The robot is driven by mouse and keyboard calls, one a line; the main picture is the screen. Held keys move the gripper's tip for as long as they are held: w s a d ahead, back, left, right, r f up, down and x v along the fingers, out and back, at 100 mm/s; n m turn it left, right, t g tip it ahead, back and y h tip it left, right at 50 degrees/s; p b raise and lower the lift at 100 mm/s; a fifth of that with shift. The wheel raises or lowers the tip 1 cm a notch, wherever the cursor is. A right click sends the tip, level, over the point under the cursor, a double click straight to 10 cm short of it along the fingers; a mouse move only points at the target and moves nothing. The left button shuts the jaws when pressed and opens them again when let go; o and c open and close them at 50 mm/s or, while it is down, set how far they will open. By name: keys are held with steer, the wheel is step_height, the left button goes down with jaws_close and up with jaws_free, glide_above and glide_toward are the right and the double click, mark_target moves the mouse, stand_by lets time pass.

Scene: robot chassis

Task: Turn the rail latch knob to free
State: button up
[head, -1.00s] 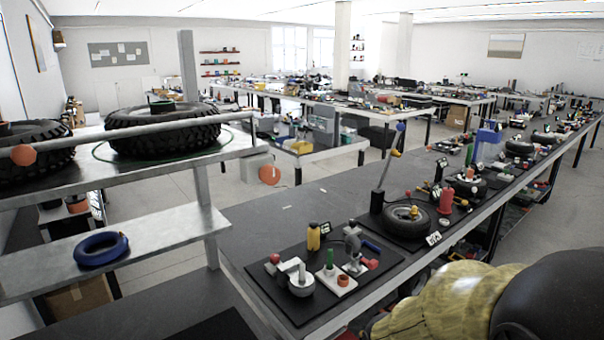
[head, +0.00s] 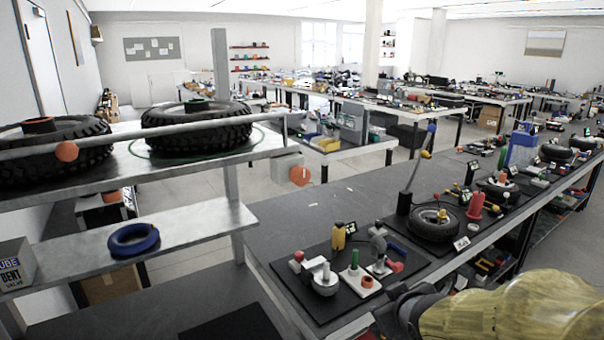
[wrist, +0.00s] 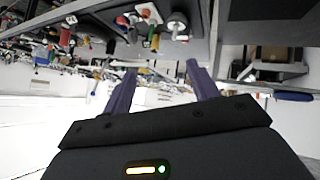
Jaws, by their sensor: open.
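A metal rail runs along the front of the upper shelf (head: 190,168) at left in the head view. In the head view my yellow-sleeved arm is at lower right, well away from both knobs; the fingertips cannot be made out there.
Tyres (head: 197,128) lie on the upper shelf. A black board (head: 315,298) with several fittings lies on the bench between shelf and arm.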

mark_target(303, 178)
steer(key=a+r+n+t+y, duration=0.1)
steer(key=a+r+n+y, duration=0.2)
steer(key=r, duration=0.3)
steer(key=a+r+n+t+y+p, duration=0.1)
steer(key=a+r+n+t+y, duration=0.1)
steer(key=r+n, duration=0.3)
steer(key=a+r+n+t+y, duration=0.1)
steer(key=a+r+n+y, duration=0.2)
steer(key=r, duration=0.6)
steer(key=shift+w+a+r+n+t+y, duration=0.15)
steer(key=shift+w+a+n+t+y, duration=0.2)
steer(key=shift+n+y, duration=0.45)
steer(key=shift+a, duration=0.1)
steer(key=p+x, duration=0.5)
steer(key=x, duration=1.2)
steer(key=shift+w+a, duration=0.1)
steer(key=c, duration=1)
